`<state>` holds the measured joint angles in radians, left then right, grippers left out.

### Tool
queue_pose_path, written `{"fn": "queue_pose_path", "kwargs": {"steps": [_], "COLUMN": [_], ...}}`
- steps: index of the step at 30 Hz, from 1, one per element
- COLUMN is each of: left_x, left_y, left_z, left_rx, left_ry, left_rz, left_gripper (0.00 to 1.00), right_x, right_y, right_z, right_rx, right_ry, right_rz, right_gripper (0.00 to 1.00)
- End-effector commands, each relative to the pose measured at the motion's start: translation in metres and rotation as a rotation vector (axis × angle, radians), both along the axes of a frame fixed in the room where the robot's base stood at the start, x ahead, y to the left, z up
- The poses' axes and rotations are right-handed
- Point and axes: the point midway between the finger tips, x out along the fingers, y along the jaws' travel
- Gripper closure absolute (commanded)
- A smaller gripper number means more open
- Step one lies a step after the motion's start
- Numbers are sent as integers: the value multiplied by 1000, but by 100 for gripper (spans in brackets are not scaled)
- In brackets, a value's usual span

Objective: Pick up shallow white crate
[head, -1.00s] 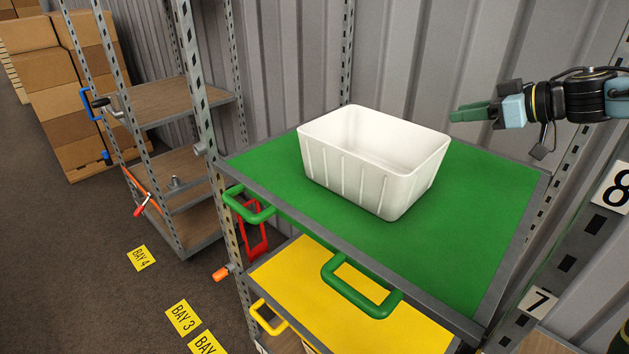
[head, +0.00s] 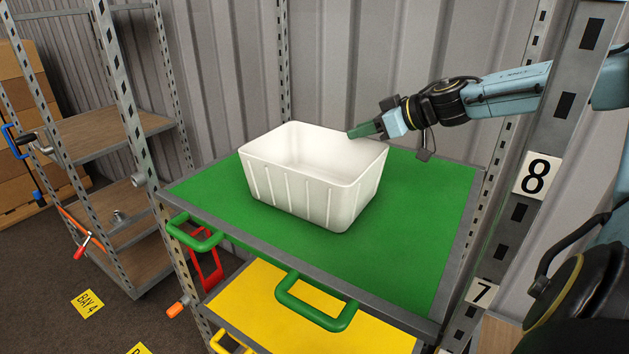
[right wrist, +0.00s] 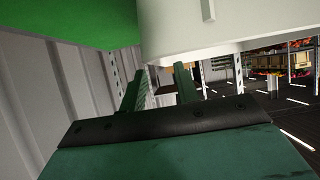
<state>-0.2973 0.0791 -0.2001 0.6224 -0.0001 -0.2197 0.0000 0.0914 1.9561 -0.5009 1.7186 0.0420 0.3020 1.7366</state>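The white crate (head: 290,190) stands upright on the green shelf top (head: 420,230) in the head view. It has ribbed sides and looks empty. My right gripper (head: 362,130) reaches in from the right, its green fingertips at the crate's far right rim. In the right wrist view the two green fingers (right wrist: 157,82) are apart, with a gap between them, and the crate's white wall (right wrist: 225,30) is just beyond the tips. Whether a finger touches the rim cannot be told. My left gripper is not in view.
Metal shelf posts, one with number plate 8 (head: 537,176), stand at the right. A corrugated wall (head: 390,60) is close behind the shelf. A yellow shelf (head: 290,315) with handles is below. Another shelf rack (head: 95,135) stands at the left. Green top is free around the crate.

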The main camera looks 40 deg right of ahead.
Motion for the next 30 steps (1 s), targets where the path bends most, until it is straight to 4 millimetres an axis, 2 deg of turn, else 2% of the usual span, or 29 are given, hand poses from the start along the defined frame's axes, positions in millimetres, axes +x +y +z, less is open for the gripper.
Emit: {"fn": "queue_pose_path", "kwargs": {"steps": [17,28,30], "left_x": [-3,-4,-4], "left_y": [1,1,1], "left_z": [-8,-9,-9], "left_rx": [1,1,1], "left_ry": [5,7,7], "left_rz": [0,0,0], "left_gripper": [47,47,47], "right_x": [38,42,42], "right_y": [11,13,13], "right_z": [-23,-24,-24], "right_rx": [-2,-1,-1], "right_ry": [3,1,1], "right_rz": [0,-1,-1], "right_gripper": [69,69,75]}}
